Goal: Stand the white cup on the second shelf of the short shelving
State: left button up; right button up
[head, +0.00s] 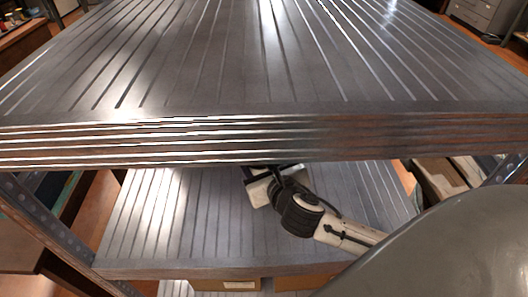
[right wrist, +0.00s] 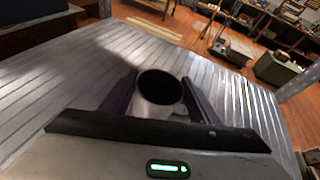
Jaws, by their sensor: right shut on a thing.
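In the right wrist view the white cup (right wrist: 152,107) is upright or nearly so, with its round dark opening facing the camera and a handle at its right. My right gripper (right wrist: 159,82) has one finger on each side of the cup and is shut on it. In the head view my right gripper (head: 262,180) reaches under the top board, over the second shelf (head: 170,225) of the short shelving. The top board's front edge hides the fingertips and the cup there. I cannot tell whether the cup's base touches the shelf. My left gripper is not in view.
The thick slatted top board (head: 230,75) lies close above my right arm. The second shelf is bare on both sides of the arm. A perforated metal post (head: 45,220) stands at the left. Cardboard boxes (head: 305,283) sit below the second shelf.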

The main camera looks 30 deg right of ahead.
jog(key=w+d+r+p, duration=0.1)
jog(key=w+d+r, duration=0.2)
jog(key=shift+m+h, duration=0.4)
jog(key=shift+h, duration=0.1)
jog(key=shift+w+d+f+b, duration=0.1)
jog(key=shift+f+b, duration=0.25)
jog(key=shift+f, duration=1.35)
jog(key=shift+w+a+f+b, duration=0.15)
jog(key=shift+f+b, duration=0.25)
jog(key=shift+f, duration=1.35)
jog(key=shift+w+d+f+b, duration=0.15)
jog(key=shift+f+b, duration=0.2)
jog(key=shift+f, duration=1.35)
jog(key=o, duration=1.1)
